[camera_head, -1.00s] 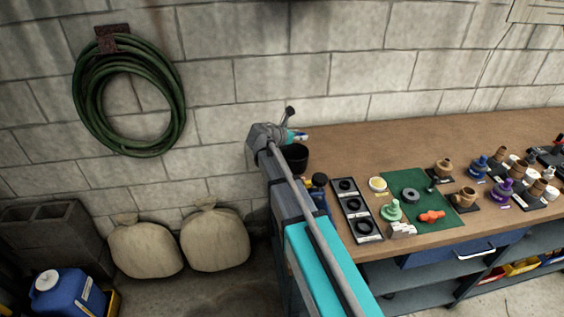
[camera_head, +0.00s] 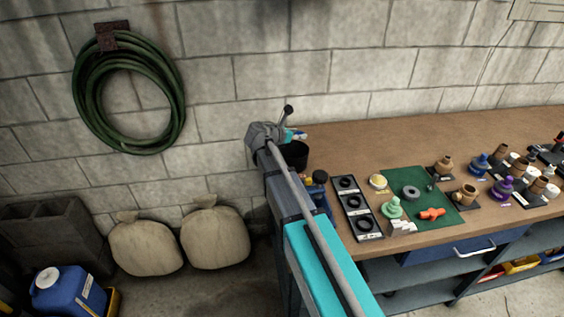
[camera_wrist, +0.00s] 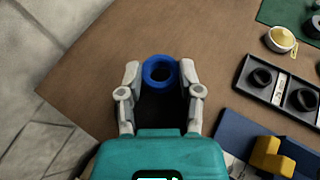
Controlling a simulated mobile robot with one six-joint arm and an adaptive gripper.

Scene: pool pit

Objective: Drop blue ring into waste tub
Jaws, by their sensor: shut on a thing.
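The blue ring (camera_wrist: 160,72) is held between the two fingertips of my gripper (camera_wrist: 160,76) in the wrist view. My gripper is shut on it. The waste tub is a black round container at the left end of the bench in the head view (camera_head: 295,154). In the wrist view the tub's dark inside (camera_wrist: 160,108) shows between my fingers, below the ring. The ring is above the far part of the tub; its exact height over the rim is hard to tell.
On the bench (camera_head: 345,138), a black tray (camera_head: 369,225) with dark rings lies right of the tub. A green mat (camera_head: 425,183), a pale green part (camera_head: 392,208) and an orange part (camera_head: 431,214) sit farther right. A block wall stands behind. The bench behind the tub is clear.

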